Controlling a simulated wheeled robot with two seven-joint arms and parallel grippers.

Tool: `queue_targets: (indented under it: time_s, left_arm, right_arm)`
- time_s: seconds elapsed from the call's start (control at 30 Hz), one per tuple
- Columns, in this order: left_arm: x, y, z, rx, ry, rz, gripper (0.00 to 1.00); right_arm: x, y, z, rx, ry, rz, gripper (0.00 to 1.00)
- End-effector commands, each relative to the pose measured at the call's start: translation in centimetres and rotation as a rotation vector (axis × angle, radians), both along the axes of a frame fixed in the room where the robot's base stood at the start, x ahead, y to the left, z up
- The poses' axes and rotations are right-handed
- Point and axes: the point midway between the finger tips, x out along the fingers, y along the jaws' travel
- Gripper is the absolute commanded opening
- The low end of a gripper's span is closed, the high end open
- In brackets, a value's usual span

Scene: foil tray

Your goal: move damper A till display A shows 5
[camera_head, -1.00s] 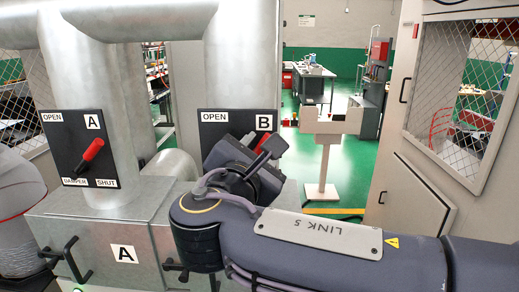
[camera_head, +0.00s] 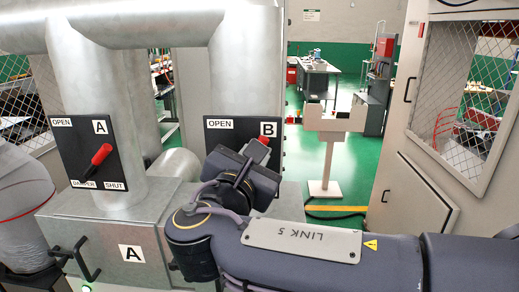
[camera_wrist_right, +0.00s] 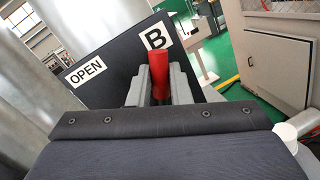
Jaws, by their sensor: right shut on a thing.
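Damper A's black plate (camera_head: 75,160) is on the left duct in the head view. Its red lever (camera_head: 97,161) slants from lower left to upper right, with nothing touching it. Damper B's plate (camera_head: 216,137) is on the right duct. My right gripper (camera_head: 256,148) is at plate B, shut on the red lever of damper B (camera_wrist_right: 159,72), which stands between the fingers in the right wrist view. The lower part of plate B is hidden behind my right gripper. Display A is not seen.
A metal box (camera_head: 150,222) marked A with a black handle (camera_head: 75,258) stands below the ducts. A small stand (camera_head: 330,125) and a grey cabinet (camera_head: 415,200) are to the right. Green floor is open between them.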

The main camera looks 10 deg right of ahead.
Motion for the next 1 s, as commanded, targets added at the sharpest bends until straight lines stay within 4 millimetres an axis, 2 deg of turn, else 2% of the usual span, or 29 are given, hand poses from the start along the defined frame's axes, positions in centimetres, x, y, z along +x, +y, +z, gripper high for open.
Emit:
queue_targets:
  time_s: [0.07,0.1,0.23,0.57,1.0]
  left_arm:
    - [0.0,0.0,-0.1,0.0,0.0,0.0,0.27]
    - [0.0,0.0,-0.1,0.0,0.0,0.0,0.27]
    - [0.0,0.0,-0.1,0.0,0.0,0.0,0.27]
    - [0.0,0.0,-0.2,0.0,0.0,0.0,0.27]
    - [0.0,0.0,-1.9,0.0,0.0,0.0,0.27]
  right_arm:
    - [0.0,0.0,0.0,0.001,-0.001,0.001,0.0]
    - [0.0,0.0,0.0,0.002,-0.001,0.001,0.22]
    - [0.0,0.0,0.0,0.002,-0.001,0.001,0.39]
    - [-0.3,0.1,-0.1,0.003,-0.002,0.001,0.4]
    - [-5.9,3.4,-0.5,0.003,-0.002,0.003,0.4]
